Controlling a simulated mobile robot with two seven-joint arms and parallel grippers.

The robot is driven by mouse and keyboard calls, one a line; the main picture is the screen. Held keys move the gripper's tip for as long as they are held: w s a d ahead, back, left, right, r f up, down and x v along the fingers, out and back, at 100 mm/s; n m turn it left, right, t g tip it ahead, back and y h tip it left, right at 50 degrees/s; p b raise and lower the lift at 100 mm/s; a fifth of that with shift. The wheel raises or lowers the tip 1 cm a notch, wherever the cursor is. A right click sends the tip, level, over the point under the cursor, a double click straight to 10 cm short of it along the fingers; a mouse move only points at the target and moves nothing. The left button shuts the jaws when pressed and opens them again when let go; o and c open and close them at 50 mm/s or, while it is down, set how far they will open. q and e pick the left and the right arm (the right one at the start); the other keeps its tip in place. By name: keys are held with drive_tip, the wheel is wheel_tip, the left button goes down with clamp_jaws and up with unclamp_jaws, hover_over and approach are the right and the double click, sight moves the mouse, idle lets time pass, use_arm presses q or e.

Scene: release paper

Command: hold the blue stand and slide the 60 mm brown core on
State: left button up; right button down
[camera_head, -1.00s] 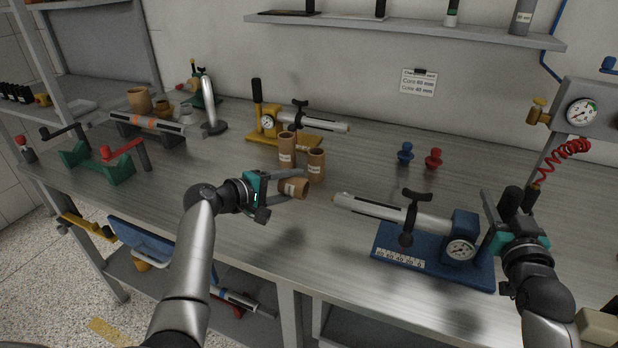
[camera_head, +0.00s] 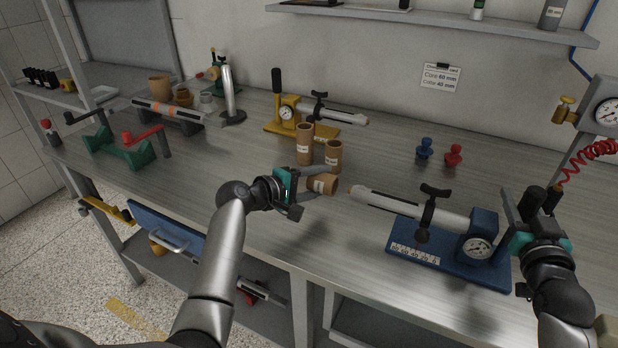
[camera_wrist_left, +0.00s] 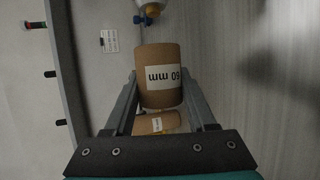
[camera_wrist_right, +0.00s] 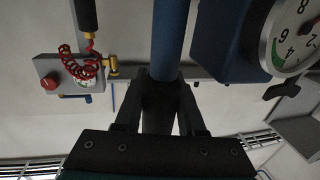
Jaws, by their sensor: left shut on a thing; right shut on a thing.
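The blue stand (camera_head: 450,262) sits at the table's front right, with a gauge, a black T-shaped handle and a silver bar pointing left. My right gripper (camera_head: 530,208) is shut on the dark post at the stand's right end; the right wrist view shows this post (camera_wrist_right: 160,105) between the fingers. My left gripper (camera_head: 314,184) is shut on the 60 mm brown core (camera_head: 324,185), left of the bar's tip and apart from it. In the left wrist view the core (camera_wrist_left: 158,75) shows its label upside down. I cannot tell how high it is above the table.
A green stand (camera_head: 122,150) is far left.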

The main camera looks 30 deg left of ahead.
sight(388, 206)
use_arm(q)
drive_tip(key=shift+d, duration=0.95)
drive_tip(key=shift+d, duration=1.85)
idle(0.6)
drive_tip(key=shift+d, duration=0.35)
drive_tip(key=shift+s+d+f, duration=0.1)
drive_tip(key=shift+d+f, duration=0.05)
drive_tip(key=shift+d, duration=2.9)
drive_tip(key=shift+d+r, duration=0.2)
drive_tip(key=shift+d, duration=2.1)
